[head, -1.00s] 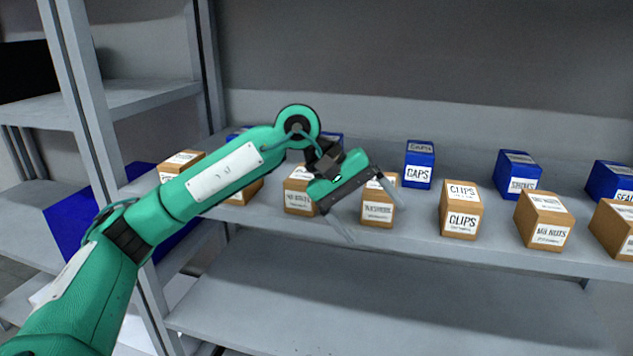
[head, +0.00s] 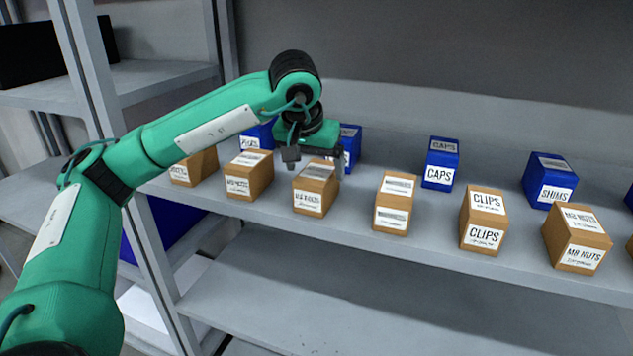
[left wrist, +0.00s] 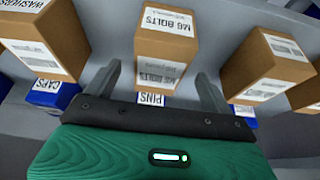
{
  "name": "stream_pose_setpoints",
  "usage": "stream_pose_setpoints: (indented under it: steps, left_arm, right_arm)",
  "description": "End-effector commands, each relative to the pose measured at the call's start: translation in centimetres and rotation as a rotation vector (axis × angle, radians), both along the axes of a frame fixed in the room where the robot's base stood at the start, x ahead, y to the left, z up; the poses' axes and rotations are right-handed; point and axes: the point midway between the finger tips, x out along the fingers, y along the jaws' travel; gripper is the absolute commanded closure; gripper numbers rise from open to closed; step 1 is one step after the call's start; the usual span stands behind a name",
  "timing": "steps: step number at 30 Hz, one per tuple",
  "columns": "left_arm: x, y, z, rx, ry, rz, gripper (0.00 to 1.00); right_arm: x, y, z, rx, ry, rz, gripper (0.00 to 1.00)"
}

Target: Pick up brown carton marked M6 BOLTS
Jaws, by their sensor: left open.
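The brown carton marked M6 BOLTS (head: 313,196) stands upright near the front of the shelf, with white labels on its top and front. In the left wrist view the same carton (left wrist: 167,36) is centred beyond the gap between the fingers. My left gripper (head: 316,160) is open and empty, just above and behind the carton's top in the head view. I cannot tell whether a finger touches the carton. My right gripper is out of view.
Similar brown cartons stand on both sides, including WASHERS (head: 393,203), CLIPS (head: 484,219) and M8 NUTS (head: 576,238). Blue boxes stand behind, including CAPS (head: 440,164), SHIMS (head: 549,181) and PINS (left wrist: 150,99). A shelf post (head: 88,80) rises near my left arm.

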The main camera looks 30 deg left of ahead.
Motion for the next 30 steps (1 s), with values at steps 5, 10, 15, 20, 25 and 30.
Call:
stream_pose_setpoints:
  steps: [5,10,15,20,25,30]
  left_arm:
    - [0.5,0.1,-1.2,0.0,0.0,-0.001,0.15]
    - [0.9,0.4,-2.4,0.001,0.003,0.001,0.15]
    - [1.8,0.6,-4.6,-0.001,0.004,0.0,0.15]
    - [2.3,0.7,-6.0,-0.001,0.001,0.001,0.15]
    - [2.3,0.7,-6.1,-0.001,0.0,0.001,0.15]
    - [2.3,0.7,-6.1,-0.001,0.0,0.0,0.15]
  right_arm:
    - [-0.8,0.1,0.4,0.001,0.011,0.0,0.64]
    - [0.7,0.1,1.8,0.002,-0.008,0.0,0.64]
    - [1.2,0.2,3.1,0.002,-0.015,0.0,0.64]
    - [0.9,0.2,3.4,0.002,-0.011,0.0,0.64]
    - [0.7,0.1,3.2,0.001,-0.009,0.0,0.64]
    - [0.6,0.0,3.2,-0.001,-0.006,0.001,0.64]
